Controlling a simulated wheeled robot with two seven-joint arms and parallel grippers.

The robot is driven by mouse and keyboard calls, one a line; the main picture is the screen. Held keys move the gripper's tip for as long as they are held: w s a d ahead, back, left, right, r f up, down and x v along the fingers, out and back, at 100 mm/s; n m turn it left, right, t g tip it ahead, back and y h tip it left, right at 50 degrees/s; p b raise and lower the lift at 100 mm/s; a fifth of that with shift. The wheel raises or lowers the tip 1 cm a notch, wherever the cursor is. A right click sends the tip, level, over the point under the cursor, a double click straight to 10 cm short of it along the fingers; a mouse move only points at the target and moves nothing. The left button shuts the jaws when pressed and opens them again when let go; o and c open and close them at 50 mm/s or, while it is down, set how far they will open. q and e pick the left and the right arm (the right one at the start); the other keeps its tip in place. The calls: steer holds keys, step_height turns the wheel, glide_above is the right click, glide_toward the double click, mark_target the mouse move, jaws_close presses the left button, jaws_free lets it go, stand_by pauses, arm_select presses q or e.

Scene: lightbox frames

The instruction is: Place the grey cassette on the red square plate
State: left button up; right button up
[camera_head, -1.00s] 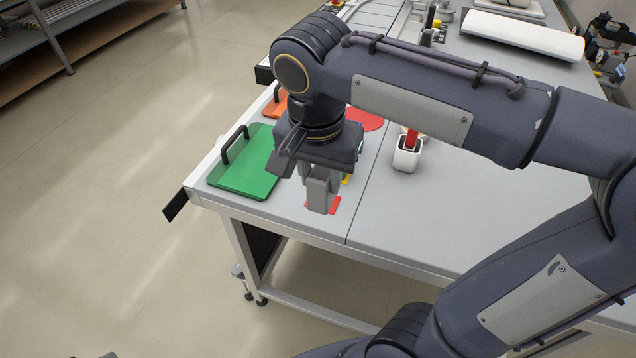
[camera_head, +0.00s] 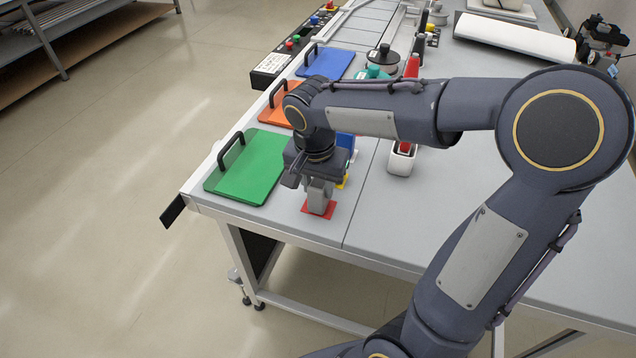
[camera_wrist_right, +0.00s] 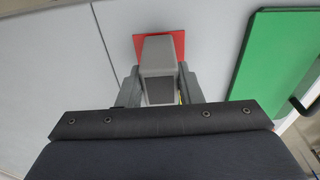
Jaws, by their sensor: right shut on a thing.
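My right gripper (camera_head: 320,186) points down at the front left part of the table. It is shut on the grey cassette (camera_head: 317,201), which also shows between the fingers in the right wrist view (camera_wrist_right: 158,56). The red square plate (camera_head: 318,211) lies flat on the table directly under the cassette. In the wrist view red (camera_wrist_right: 179,42) shows behind and beside the cassette's end. I cannot tell whether the cassette touches the plate. My left gripper is not in view.
A green board with a black handle (camera_head: 252,170) lies just left of the gripper, with orange (camera_head: 277,106) and blue (camera_head: 327,62) ones behind. A white holder with a red item (camera_head: 402,160) stands to the right. The table's front edge is close. The right tabletop is mostly clear.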

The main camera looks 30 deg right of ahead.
steer(key=shift+f, duration=0.15)
steer(key=o, duration=1)
step_height(320, 180, up, 11)
steer(key=a, duration=0.1)
steer(key=s+a+f+n+t+y, duration=0.1)
steer(key=s+f+n, duration=0.3)
steer(key=s, duration=0.4)
steer(key=s+a+f+n+t+y, duration=0.1)
steer(key=s+f+n+t+y, duration=0.2)
steer(key=s, duration=0.5)
steer(key=shift+s+a+f+n+t+y, duration=0.35)
steer(key=shift+f+n, duration=0.25)
steer(key=shift+f, duration=0.25)
